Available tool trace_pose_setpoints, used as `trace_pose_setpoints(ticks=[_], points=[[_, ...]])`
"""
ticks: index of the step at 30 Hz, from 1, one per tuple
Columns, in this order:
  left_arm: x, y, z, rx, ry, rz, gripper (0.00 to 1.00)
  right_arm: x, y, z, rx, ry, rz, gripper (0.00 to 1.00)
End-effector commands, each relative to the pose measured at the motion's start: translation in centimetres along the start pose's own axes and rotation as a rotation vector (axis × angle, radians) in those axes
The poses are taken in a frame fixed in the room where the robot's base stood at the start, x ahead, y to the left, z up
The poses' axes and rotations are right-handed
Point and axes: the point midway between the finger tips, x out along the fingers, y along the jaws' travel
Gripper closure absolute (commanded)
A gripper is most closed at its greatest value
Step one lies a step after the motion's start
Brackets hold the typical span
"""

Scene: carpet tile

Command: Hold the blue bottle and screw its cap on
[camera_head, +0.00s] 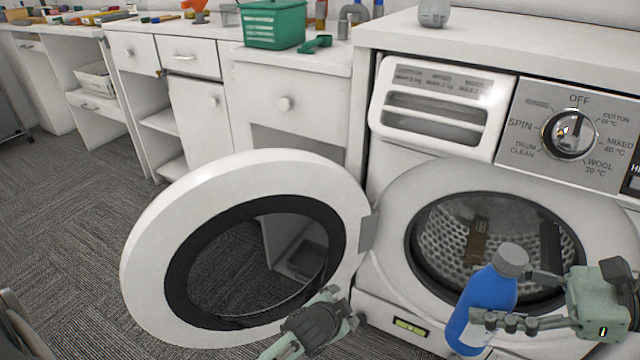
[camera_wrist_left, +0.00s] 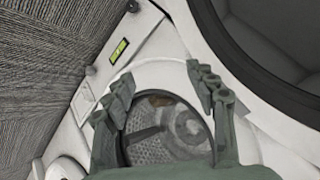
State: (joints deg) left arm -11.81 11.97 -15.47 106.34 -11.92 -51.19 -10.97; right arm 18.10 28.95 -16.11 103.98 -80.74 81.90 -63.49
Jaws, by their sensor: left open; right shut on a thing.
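The blue bottle (camera_head: 485,303) is in the head view at the lower right, slightly tilted, in front of the washing machine's drum opening. A grey cap (camera_head: 511,259) sits at its top; I cannot tell how tightly. My right gripper (camera_head: 508,300) is shut on the bottle from the right, its fingers around the upper body. My left gripper (camera_head: 322,318) is low in front of the open washer door, apart from the bottle. In the left wrist view its two fingers (camera_wrist_left: 163,95) are spread wide with nothing between them. The bottle does not show in that view.
The washer door (camera_head: 150,240) stands open to the left, close behind my left gripper. The drum (camera_head: 455,232) is open behind the bottle. White cabinets (camera_head: 300,85) line the back, with a green basket (camera_head: 273,24) on top. Carpet (camera_head: 70,240) at the left is clear.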

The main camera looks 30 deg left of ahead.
Motion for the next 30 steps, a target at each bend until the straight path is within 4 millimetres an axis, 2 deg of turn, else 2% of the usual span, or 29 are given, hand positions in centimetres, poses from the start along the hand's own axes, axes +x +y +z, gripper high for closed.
trace_pose_setpoints(ticks=[1,3,6,10,15,30], points=[[-1.2,0.8,4.1,-0.09,-0.093,0.034,0.43,0.0,0.0,0.1,-0.002,-0.002,-0.001,1.0],[-2.9,1.7,8.8,-0.2,-0.208,0.068,0.43,0.0,0.0,0.1,-0.002,-0.002,-0.001,1.0],[-5.3,2.8,13.7,-0.317,-0.339,0.101,0.43,0.0,0.0,0.1,-0.002,-0.002,-0.001,1.0],[-7.6,3.7,17.4,-0.408,-0.445,0.123,0.43,0.0,0.0,0.1,-0.002,-0.002,-0.001,1.0],[-8.6,4.0,18.9,-0.444,-0.49,0.13,0.43,0.0,0.0,0.1,-0.002,-0.002,-0.001,1.0],[-8.5,4.0,18.8,-0.441,-0.488,0.13,0.43,-0.1,0.0,0.2,-0.002,-0.004,-0.002,1.0]])
